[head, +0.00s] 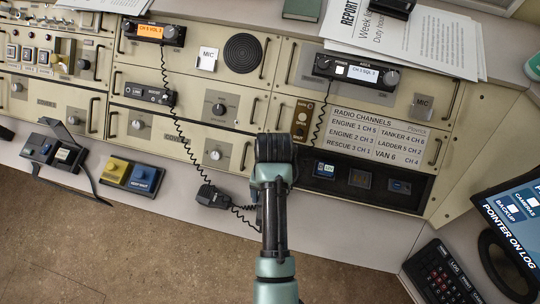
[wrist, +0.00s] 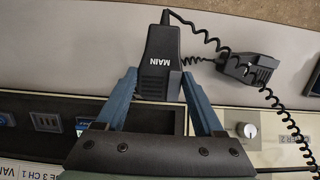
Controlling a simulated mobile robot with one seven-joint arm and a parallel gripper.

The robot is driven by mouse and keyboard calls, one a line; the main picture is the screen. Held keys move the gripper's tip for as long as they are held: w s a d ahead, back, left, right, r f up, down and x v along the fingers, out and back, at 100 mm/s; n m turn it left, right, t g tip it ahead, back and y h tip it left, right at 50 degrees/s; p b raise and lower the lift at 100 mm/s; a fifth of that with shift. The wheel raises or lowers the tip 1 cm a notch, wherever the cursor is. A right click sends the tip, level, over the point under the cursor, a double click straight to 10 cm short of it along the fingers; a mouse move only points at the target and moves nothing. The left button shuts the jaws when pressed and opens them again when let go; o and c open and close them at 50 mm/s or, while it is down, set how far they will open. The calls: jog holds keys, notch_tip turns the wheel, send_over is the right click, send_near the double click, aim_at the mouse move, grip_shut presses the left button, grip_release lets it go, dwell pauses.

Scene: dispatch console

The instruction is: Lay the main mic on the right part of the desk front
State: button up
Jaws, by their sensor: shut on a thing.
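The main mic (wrist: 158,65), black with MAIN in white, is between the two blue fingers of my gripper (wrist: 160,80), which is shut on it. A coiled black cord (wrist: 195,32) runs from its far end to the right. In the head view my arm hides nearly all of this mic, so its height over the desk cannot be told. The desk front (head: 350,236) is a pale strip below the console; its right part is bare. A second black mic (head: 212,196) lies on it left of my arm, also in the wrist view (wrist: 250,68).
Yellow and blue button boxes (head: 132,176) stand on the left of the desk front. A black keypad (head: 440,275) and a monitor (head: 515,220) are at the right. A dark switch panel (head: 365,180) borders the strip. Coiled cords (head: 180,130) hang across the console.

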jog(key=shift+f, duration=2.2)
jog(key=shift+f, duration=0.2)
jog(key=o, duration=1.5)
jog(key=shift+o, duration=0.2)
jog(key=shift+r, duration=0.2)
jog(key=r, duration=0.4)
jog(key=w+r+p, duration=0.1)
jog(key=r, duration=0.3)
jog(key=w+r, duration=0.1)
jog(key=r, duration=0.3)
jog(key=shift+d+p, duration=0.35)
jog(key=shift+f, duration=0.1)
